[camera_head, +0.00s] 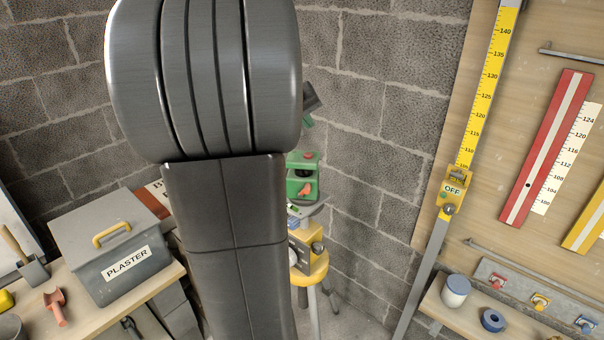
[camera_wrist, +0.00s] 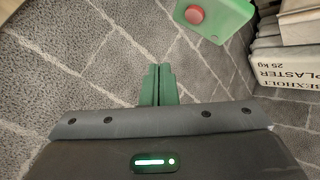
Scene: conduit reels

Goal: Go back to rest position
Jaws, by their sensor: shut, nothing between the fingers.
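My gripper shows in the wrist view (camera_wrist: 158,84), its two green fingers pressed together with nothing between them. Behind the fingers is a grey block wall. In the head view my dark grey arm rises through the middle and hides most of what is behind it, including most of the gripper. No task object other than my own arm is named.
A green device with a red button (camera_head: 302,176) stands on a yellow tripod (camera_head: 312,272) just right of my arm. A grey PLASTER box (camera_head: 118,250) sits on a bench at left. A yellow measuring rule (camera_head: 487,80) and a shelf with a white jar (camera_head: 455,291) are at right.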

